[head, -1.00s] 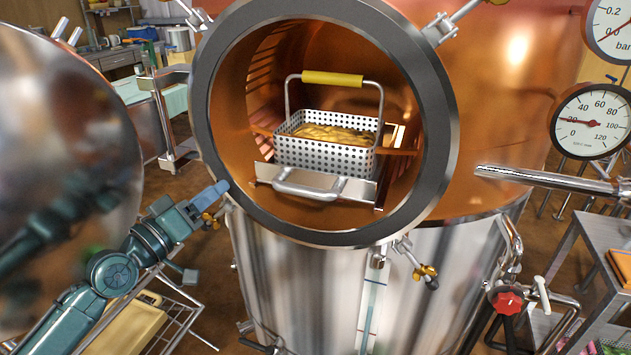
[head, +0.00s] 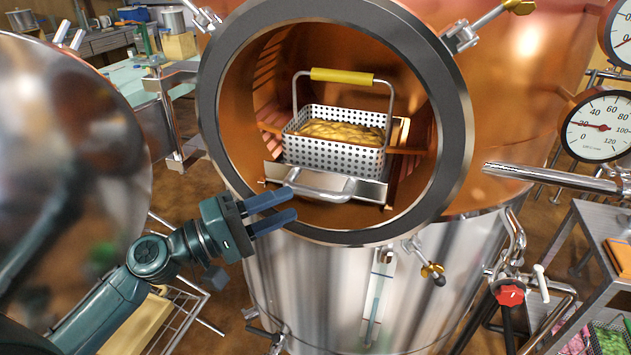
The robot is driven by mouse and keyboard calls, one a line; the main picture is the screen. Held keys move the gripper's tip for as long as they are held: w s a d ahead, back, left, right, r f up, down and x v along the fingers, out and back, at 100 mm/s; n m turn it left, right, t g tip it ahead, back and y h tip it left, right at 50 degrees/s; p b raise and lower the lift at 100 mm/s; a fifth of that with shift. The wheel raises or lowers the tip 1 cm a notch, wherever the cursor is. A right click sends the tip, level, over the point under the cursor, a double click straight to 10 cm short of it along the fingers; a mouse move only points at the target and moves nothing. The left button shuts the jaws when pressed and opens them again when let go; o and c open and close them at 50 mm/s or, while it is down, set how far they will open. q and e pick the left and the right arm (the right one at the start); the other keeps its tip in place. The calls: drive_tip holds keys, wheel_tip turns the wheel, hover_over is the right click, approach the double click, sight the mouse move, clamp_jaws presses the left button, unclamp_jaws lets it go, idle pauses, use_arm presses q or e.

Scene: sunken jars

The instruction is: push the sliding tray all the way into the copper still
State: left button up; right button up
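The copper still (head: 520,70) has a round open mouth with a dark grey rim (head: 456,130). The sliding tray (head: 372,188) is inside the mouth, its silver bar handle (head: 318,192) facing me near the lower rim. A perforated metal basket (head: 330,155) with a yellow-gripped handle (head: 342,77) stands on the tray and holds something yellowish-brown. My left gripper (head: 282,208) is in front of the lower left rim, its two blue fingers apart and empty, pointing right towards the tray handle. It looks clear of the handle. My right gripper is not in view.
The still's large shiny round door (head: 75,150) hangs open on the left, close to my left arm. Clamp bolts (head: 428,270) stick out around the rim. A metal pipe (head: 555,178) and a grey cart (head: 600,225) are on the right.

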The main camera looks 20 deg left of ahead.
sight(315, 188)
use_arm(q)
drive_tip(key=p+x, duration=0.2)
drive_tip(key=x, duration=0.3)
drive_tip(key=shift+w+d+r, duration=0.2)
drive_tip(key=shift+w, duration=0.1)
drive_tip(key=shift+w+d+f, duration=0.1)
drive_tip(key=shift+w+d, duration=0.2)
drive_tip(key=shift+d, duration=0.1)
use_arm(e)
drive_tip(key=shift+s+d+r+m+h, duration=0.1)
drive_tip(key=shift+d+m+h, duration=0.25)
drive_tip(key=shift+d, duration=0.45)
use_arm(q)
clamp_jaws()
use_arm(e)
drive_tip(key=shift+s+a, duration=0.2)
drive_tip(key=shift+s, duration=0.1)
